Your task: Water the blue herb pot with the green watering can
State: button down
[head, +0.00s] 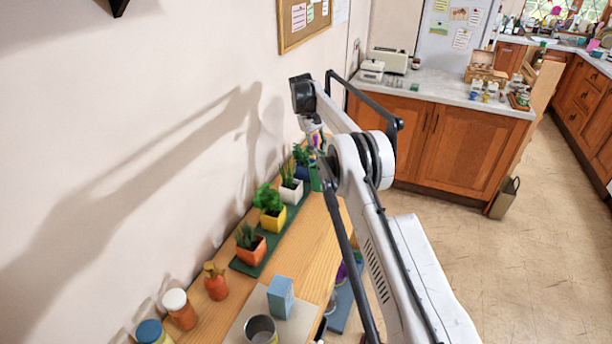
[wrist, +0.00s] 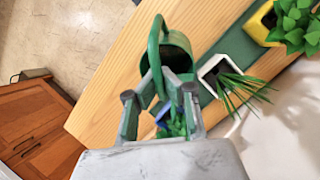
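The green watering can (wrist: 179,48) shows in the wrist view just beyond my gripper (wrist: 166,82), its dark opening in sight. Its curved handle comes back towards my fingers and runs at or between the fingertips. A gap shows between the fingers, and I cannot tell whether they grip the handle. The blue herb pot (wrist: 162,116) shows through that gap, partly hidden by its leaves and my fingers. In the head view the blue pot (head: 302,172) stands at the far end of the plant row, beside my arm's end. The can is not clearly visible there.
A white pot (head: 291,193), a yellow pot (head: 273,220) and an orange pot (head: 251,250) line the green mat along the wall. Jars, a blue carton (head: 280,297) and a metal tin (head: 261,330) stand nearer. The wall is close on the left.

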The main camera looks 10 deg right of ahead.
jog(key=shift+s+f+b, duration=0.15)
jog(key=shift+f+b, duration=0.1)
jog(key=shift+b, duration=0.25)
jog(key=shift+s+f+b, duration=0.15)
jog(key=shift+s+b, duration=0.05)
jog(key=shift+b, duration=0.4)
jog(key=shift+s+d+f+t+b, duration=0.1)
jog(key=shift+s+f+t+b, duration=0.15)
jog(key=shift+f+t+b, duration=0.45)
jog(key=shift+r, duration=0.35)
jog(key=shift+r+p, duration=0.65)
jog(key=shift+r, duration=2.3)
